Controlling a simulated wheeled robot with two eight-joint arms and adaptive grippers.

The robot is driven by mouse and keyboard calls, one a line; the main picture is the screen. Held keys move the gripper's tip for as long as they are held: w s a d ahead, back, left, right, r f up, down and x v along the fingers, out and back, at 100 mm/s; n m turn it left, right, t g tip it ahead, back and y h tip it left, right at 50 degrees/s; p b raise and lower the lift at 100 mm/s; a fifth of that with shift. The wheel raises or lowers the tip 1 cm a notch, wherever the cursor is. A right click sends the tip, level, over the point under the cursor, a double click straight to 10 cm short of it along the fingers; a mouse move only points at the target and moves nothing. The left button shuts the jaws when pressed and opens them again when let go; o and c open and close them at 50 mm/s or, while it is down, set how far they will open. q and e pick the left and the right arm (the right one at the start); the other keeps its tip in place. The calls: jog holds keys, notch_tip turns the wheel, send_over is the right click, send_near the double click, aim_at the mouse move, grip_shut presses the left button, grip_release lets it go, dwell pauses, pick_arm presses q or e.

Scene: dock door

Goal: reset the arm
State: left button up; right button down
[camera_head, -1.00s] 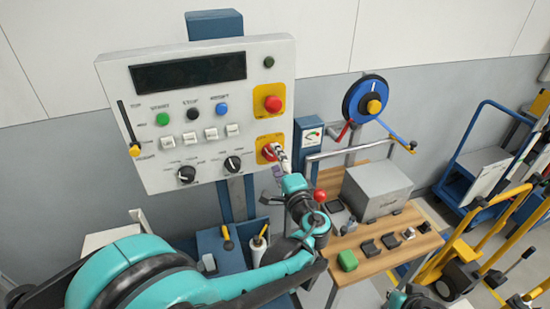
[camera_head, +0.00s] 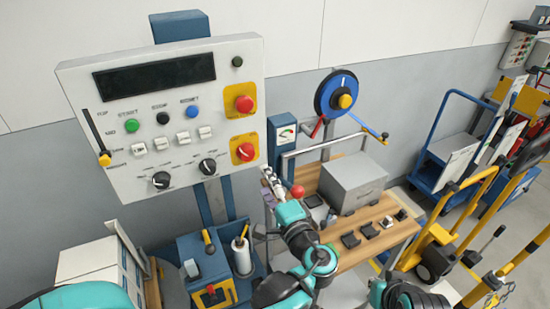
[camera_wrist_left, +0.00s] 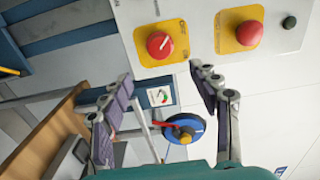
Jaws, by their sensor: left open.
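My left gripper (camera_head: 268,183) is open and empty, to the lower right of the control panel (camera_head: 110,108) and apart from it. In the left wrist view its two fingers stand wide apart (camera_wrist_left: 165,88) with nothing between them. The lower red knob on a yellow plate (camera_head: 243,152) is clear of the gripper; it also shows in the left wrist view (camera_wrist_left: 159,45). The upper red button (camera_head: 243,104) sits above it on its own yellow plate. My left arm is bent in front of the workbench. My right gripper's fingers do not show.
A wooden workbench (camera_head: 375,240) with a grey box (camera_head: 352,184) stands right of the panel. A blue reel (camera_head: 337,94) rises behind it. A red-topped lever (camera_head: 297,191) is close to the gripper. Yellow and blue carts stand at the right.

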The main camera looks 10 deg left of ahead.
pick_arm(q)
jog(key=s+a+f+n+g+h, duration=0.3)
jog(key=s+a+f+n+g, duration=0.3)
jog(key=a+f, duration=0.35)
jog(key=s+d+f+n+g+h, duration=0.1)
jog(key=s+n+h, duration=0.4)
jog(key=s, duration=0.5)
notch_tip(320, 180, down, 2)
jog(key=shift+s+d+g+h, duration=0.15)
jog(key=shift+d+g+h, duration=0.25)
jog(key=shift+d+h, duration=0.45)
